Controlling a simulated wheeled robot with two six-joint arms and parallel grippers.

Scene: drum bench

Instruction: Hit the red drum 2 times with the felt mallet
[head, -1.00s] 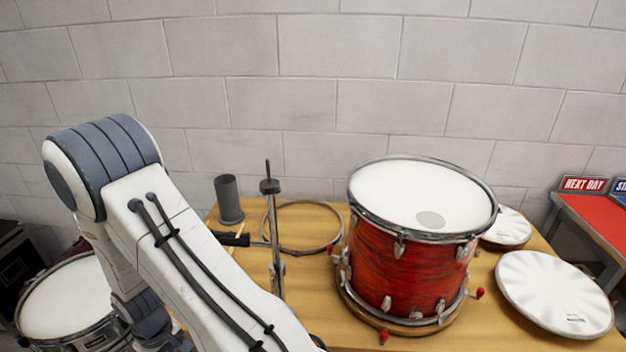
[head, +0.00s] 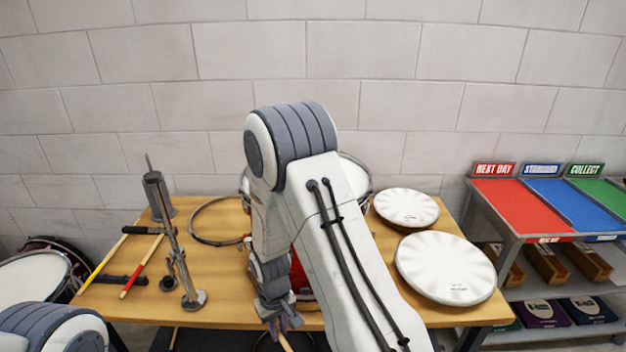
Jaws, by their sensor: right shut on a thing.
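The red drum stands on the wooden table and is mostly hidden behind my right arm. A piece of its red shell (head: 300,278) and its metal rim with white head (head: 356,178) show beside the arm. My right gripper (head: 279,324) points down in front of the drum, near the table's front edge. It is shut on a light wooden handle (head: 286,343), taken to be the felt mallet's, which runs out of the bottom of the picture. The mallet's head is not visible. Part of my left arm shows at the bottom left, but its gripper is out of view.
Two white drumheads (head: 445,268) lie right of the drum. A hoop (head: 194,222), a metal stand (head: 178,255), a yellow stick (head: 103,258) and a red stick (head: 143,267) are on the left. A rack with coloured trays (head: 512,207) stands at right. Another drum (head: 35,275) is far left.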

